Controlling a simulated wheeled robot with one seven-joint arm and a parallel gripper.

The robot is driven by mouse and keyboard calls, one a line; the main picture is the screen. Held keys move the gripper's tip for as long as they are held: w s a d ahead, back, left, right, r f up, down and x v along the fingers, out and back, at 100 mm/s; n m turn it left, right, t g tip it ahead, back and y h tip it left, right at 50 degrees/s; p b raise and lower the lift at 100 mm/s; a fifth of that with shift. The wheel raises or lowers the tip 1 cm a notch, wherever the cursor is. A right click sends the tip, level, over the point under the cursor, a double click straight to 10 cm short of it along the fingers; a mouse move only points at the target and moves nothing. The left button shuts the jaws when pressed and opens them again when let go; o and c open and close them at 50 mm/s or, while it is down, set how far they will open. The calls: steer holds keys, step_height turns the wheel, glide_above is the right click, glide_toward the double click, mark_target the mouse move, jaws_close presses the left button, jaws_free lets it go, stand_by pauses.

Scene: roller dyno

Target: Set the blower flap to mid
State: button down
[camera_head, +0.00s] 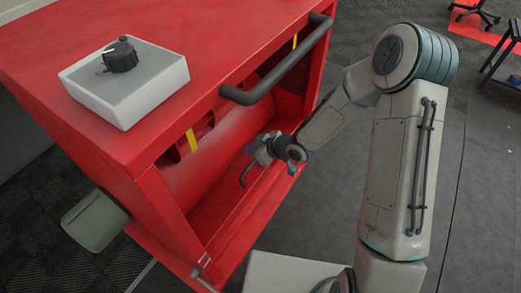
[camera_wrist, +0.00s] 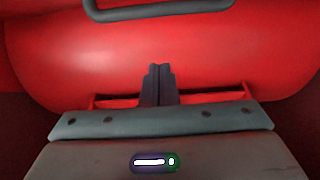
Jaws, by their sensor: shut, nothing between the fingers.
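I cannot tell for certain which part is the blower flap. A black knob (camera_head: 120,56) with a white mark sits on a pale grey box (camera_head: 150,82) on top of the red machine (camera_head: 65,40). A small grey lever (camera_head: 203,265) shows at the machine's lower front corner. My gripper (camera_head: 255,157) is at the machine's open front, well below and right of the knob. In the wrist view my gripper (camera_wrist: 158,72) has its dark fingers together, empty, in front of a red curved surface (camera_wrist: 130,55). A thin dark bent piece (camera_head: 245,175) shows beside the gripper.
A thick dark bar handle (camera_head: 285,70) spans the machine's top front edge, above my arm. Yellow strips (camera_head: 192,139) mark the opening. A grey-green housing (camera_head: 95,220) sticks out at the left.

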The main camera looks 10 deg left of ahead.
mark_target(257, 171)
steer(key=f, duration=0.1)
steer(key=f+b, duration=0.2)
steer(key=shift+w+a+f, duration=0.15)
steer(key=shift+a+f, duration=0.1)
steer(key=shift+f, duration=0.15)
steer(key=shift+s+d+f, duration=0.25)
steer(key=shift+d, duration=0.25)
steer(key=shift+s+d+f+b, duration=0.3)
steer(key=shift+d+f+b, duration=0.05)
steer(key=shift+d+f, duration=0.35)
steer(key=shift+a+r, duration=0.1)
